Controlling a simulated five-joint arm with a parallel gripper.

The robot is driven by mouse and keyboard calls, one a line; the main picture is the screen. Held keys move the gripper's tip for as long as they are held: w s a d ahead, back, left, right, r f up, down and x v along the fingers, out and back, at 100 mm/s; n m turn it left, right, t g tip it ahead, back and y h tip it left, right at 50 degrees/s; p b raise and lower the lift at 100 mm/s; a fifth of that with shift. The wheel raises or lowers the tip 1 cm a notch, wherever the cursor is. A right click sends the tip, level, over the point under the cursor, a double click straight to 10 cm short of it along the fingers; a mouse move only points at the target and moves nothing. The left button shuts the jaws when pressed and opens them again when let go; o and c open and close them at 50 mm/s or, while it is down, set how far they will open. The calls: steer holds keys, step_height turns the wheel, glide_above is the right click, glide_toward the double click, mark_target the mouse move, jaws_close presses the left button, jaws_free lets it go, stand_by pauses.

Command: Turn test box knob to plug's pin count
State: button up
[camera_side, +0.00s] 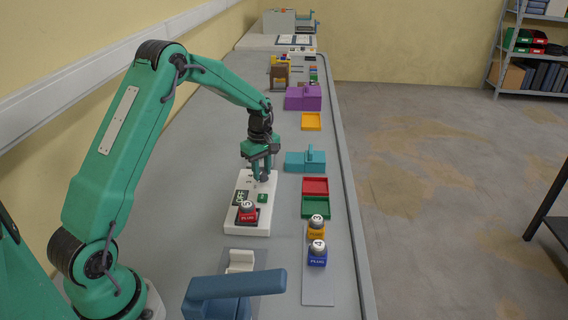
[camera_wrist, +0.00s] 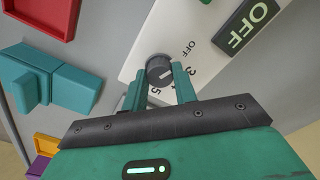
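The white test box (camera_side: 236,222) shows in the side view under my gripper (camera_side: 262,177). The dark panel (camera_wrist: 246,25) on the box reads OFF. A red plug (camera_side: 248,216) with a 5 on its cap sits upright on the box's near end. My fingers are apart and empty, their tips at the knob's near edge, one to each side; I cannot tell whether they touch it.
An orange plug (camera_side: 316,230) marked 3 and a blue plug (camera_side: 317,258) marked 4 stand to the right. Red (camera_side: 315,186) and green (camera_side: 315,207) trays and a teal block (camera_side: 305,161) lie beyond them. A blue lever-like piece (camera_side: 235,285) stands in front.

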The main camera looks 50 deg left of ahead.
steer(key=shift+m, duration=0.3)
steer(key=m, duration=0.6)
steer(key=shift+m, duration=0.3)
steer(key=m, duration=1.3)
steer(key=shift+m, duration=0.3)
steer(key=m, duration=0.6)
steer(key=o, duration=1)
steer(key=shift+r, duration=0.1)
